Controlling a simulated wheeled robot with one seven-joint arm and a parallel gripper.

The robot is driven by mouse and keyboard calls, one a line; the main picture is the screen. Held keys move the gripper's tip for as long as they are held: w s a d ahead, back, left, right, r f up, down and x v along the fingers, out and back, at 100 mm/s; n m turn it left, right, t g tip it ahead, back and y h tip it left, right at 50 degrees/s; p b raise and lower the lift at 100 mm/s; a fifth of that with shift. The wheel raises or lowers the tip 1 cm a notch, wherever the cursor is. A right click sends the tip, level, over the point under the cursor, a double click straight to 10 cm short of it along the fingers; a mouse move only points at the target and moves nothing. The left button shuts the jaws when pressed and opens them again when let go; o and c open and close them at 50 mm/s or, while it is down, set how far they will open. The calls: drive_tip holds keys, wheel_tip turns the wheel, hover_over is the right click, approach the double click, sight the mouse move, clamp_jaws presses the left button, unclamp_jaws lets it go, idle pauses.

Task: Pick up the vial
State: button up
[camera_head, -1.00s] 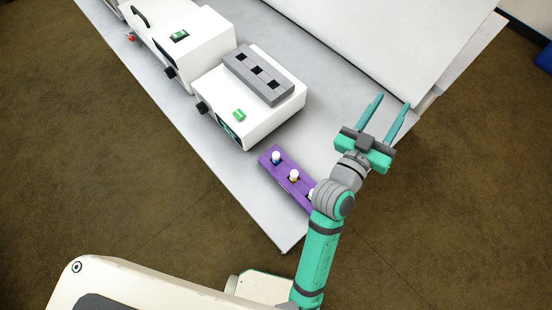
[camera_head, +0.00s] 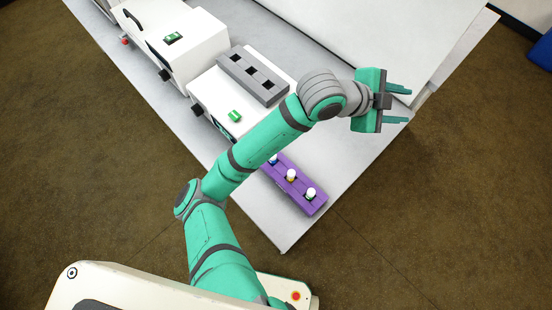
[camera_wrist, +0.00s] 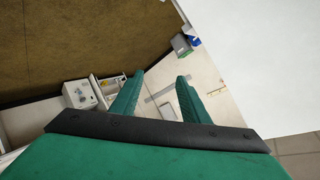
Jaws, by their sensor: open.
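Several white-capped vials stand upright in a purple rack near the front corner of the table. In the head view I see a yellow-banded vial (camera_head: 291,175) in the middle and another vial (camera_head: 310,193) at the right end. A blue-marked vial (camera_head: 273,160) at the left end is partly hidden by my arm. The purple rack (camera_head: 316,207) lies below and left of my gripper (camera_head: 408,104). My gripper is open and empty, apart from the rack, and points right past the table's right side. Its spread fingers also show in the wrist view (camera_wrist: 158,92), without a vial between them.
A white device (camera_head: 210,92) with a grey block (camera_head: 252,76) with square holes stands left of my arm. Another white device (camera_head: 185,45) stands farther left. A large white panel (camera_head: 400,30) rises behind. The table (camera_head: 345,165) is bare right of the rack.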

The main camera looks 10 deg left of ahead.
drive_tip(key=s+a+f+g+y, duration=0.2)
drive_tip(key=s+a+f+y, duration=0.1)
drive_tip(key=a, duration=0.6)
drive_tip(key=s+a+f+m+g+y, duration=0.1)
drive_tip(key=s+a+f+g+y, duration=0.1)
drive_tip(key=a, duration=0.8)
drive_tip(key=s+a+f+m+g+y, duration=0.1)
drive_tip(key=s+a+f+g+y, duration=0.1)
drive_tip(key=s+a+f+y, duration=0.2)
drive_tip(key=shift+s+a+f+y, duration=0.1)
drive_tip(key=shift+a+f+y, duration=0.3)
drive_tip(key=shift+a, duration=0.55)
drive_tip(key=shift+s+a+f+y, duration=0.1)
drive_tip(key=shift+a+f+y, duration=0.1)
drive_tip(key=shift+a+f, duration=0.6)
drive_tip(key=shift+s+a+f+y, duration=0.1)
drive_tip(key=shift+a+f+y, duration=0.2)
drive_tip(key=shift+a, duration=0.85)
wheel_tip(320, 180, down, 4)
drive_tip(key=shift+f, duration=0.15)
drive_tip(key=shift+w+f, duration=0.1)
drive_tip(key=shift+f, duration=2.95)
clamp_jaws()
